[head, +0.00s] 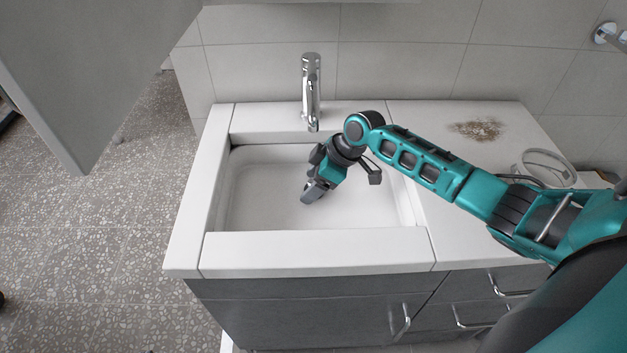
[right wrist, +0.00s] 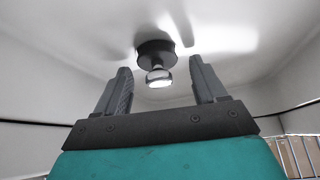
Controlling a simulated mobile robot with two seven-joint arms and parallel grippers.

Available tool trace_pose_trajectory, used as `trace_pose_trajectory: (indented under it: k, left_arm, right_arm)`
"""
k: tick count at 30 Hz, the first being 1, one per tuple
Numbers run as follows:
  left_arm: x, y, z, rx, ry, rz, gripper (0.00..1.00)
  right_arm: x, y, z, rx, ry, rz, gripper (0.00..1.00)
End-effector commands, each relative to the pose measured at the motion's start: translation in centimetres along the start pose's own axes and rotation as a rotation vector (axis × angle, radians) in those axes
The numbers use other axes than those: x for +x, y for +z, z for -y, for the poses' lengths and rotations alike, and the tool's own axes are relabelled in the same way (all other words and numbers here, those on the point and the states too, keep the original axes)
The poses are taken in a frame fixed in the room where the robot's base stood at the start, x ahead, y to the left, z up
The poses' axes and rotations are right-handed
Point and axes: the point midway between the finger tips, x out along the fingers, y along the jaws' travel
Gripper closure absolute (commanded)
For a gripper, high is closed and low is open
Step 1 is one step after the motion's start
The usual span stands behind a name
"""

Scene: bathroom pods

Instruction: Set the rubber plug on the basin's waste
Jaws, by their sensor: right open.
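The white basin (head: 262,200) is set in the counter below the tap. My right gripper (head: 312,192) reaches down into it, fingers low near the basin floor. In the right wrist view my right gripper (right wrist: 163,82) is open, its two fingers apart with nothing clamped. Beyond and between the fingertips is a black round piece, which looks like the rubber plug (right wrist: 155,48), with a shiny chrome knob (right wrist: 158,77) toward the camera. It appears to rest on the basin floor. The waste is not visible, so I cannot tell whether the plug covers it. My left gripper is not in view.
A chrome tap (head: 311,90) stands behind the basin. On the counter at right are a patch of brown grains (head: 477,130) and a clear round dish (head: 548,167). A grey panel (head: 95,70) hangs at upper left. Cabinet handles (head: 401,320) stick out in front.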

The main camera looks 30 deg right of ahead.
Motion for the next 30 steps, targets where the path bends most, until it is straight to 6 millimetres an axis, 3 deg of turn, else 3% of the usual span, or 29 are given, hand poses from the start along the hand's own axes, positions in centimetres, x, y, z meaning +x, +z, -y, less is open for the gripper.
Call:
trace_pose_trajectory:
  k: [7, 21, 30]
  left_arm:
    - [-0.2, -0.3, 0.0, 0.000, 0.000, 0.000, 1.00]
    - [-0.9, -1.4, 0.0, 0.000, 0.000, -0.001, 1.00]
    - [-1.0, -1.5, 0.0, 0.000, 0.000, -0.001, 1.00]
  right_arm:
    - [-1.1, -0.2, -0.1, 0.000, 0.002, 0.001, 0.29]
    - [-10.3, -0.1, -0.1, -0.001, 0.002, 0.002, 0.29]
    - [-12.3, -0.2, 0.0, 0.000, -0.001, 0.000, 0.29]
